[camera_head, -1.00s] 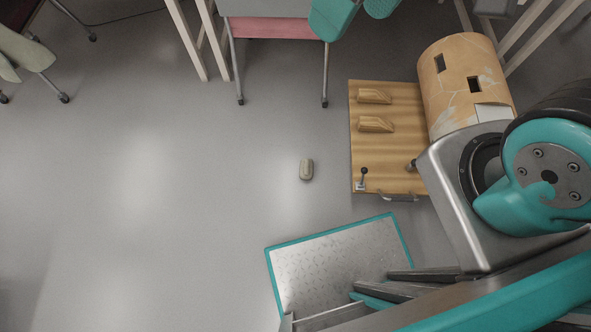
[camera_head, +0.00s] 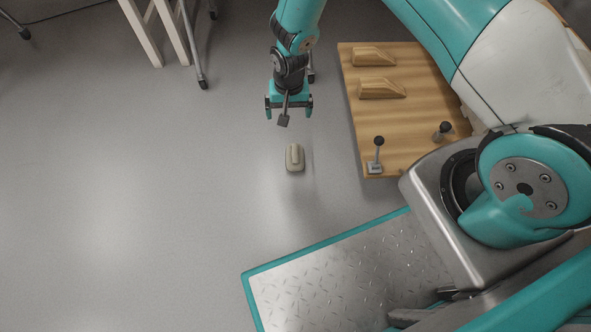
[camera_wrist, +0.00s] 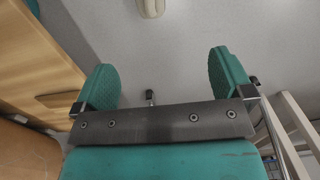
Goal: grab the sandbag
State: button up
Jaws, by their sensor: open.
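The sandbag (camera_head: 295,157) is a small beige, rounded block lying on the grey floor, left of the wooden board. It also shows at the top edge of the wrist view (camera_wrist: 151,8), partly cut off. My gripper (camera_head: 288,110) hangs above the floor, a little farther back than the sandbag in the head view. In the wrist view its two green finger pads (camera_wrist: 163,80) stand wide apart with nothing between them. The gripper is open and does not touch the sandbag.
A wooden board (camera_head: 410,125) with two wedge blocks (camera_head: 381,88) and black-knobbed levers (camera_head: 378,155) stands right of the sandbag. My teal-edged metal deck plate is at the bottom. White and metal legs (camera_head: 157,35) stand at the back left. The floor at left is clear.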

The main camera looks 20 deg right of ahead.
aim_at(295, 152)
jog(key=shift+m, duration=0.3)
jog(key=f+b, duration=0.2)
jog(key=f, duration=0.4)
jog(key=f+b, duration=0.3)
jog(key=f, duration=0.3)
jog(key=d+f+b, duration=0.1)
jog(key=f+b, duration=0.2)
jog(key=f, duration=0.3)
jog(key=shift+s+f, duration=0.25)
jog(key=shift+f, duration=0.1)
jog(key=f+b, duration=0.5)
jog(key=shift+s+d+f, duration=0.15)
jog(key=shift+d, duration=0.1)
jog(key=shift+c, duration=0.3)
jog(key=c, duration=1.3)
jog(key=shift+r, duration=0.25)
